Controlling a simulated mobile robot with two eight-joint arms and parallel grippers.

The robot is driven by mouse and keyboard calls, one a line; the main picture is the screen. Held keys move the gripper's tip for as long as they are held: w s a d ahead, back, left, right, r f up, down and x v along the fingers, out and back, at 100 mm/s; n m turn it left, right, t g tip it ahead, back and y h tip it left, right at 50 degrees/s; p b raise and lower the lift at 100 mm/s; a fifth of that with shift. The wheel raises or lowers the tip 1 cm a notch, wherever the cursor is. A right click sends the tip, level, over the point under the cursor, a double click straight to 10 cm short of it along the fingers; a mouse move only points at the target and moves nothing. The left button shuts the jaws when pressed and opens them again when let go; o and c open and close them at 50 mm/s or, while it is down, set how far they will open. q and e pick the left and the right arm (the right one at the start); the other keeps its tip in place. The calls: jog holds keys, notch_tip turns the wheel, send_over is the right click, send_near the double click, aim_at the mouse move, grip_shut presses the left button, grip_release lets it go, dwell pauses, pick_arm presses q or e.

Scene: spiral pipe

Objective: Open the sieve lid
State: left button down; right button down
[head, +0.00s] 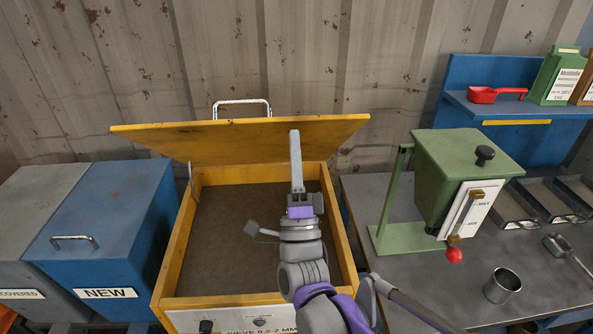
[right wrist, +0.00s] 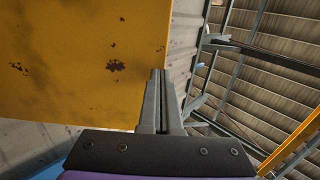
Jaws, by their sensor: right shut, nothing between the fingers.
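The sieve is a yellow box (head: 344,247) with a label on its front reading "SIEVE 0.2-2 MM". Its yellow lid (head: 240,140) stands tilted up at the back, hinged open, with a metal handle (head: 242,102) behind its upper edge. The box interior shows a brown flat surface. My right gripper (head: 295,135) is shut and empty, reaching up in front of the lid's right half. In the right wrist view, the closed fingers (right wrist: 158,75) point up beside the lid's yellow, chipped underside (right wrist: 75,60); whether they touch it I cannot tell. My left gripper is not visible.
A blue bin (head: 105,225) marked "NEW" and a grey bin (head: 40,220) stand left of the sieve. At right, a table (head: 400,230) carries a green hopper (head: 450,175), metal trays and a metal cup (head: 502,286). A blue shelf holds a red scoop (head: 484,95).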

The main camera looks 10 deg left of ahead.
jog(key=shift+w+a+r, duration=0.1)
jog(key=shift+w+r, duration=0.35)
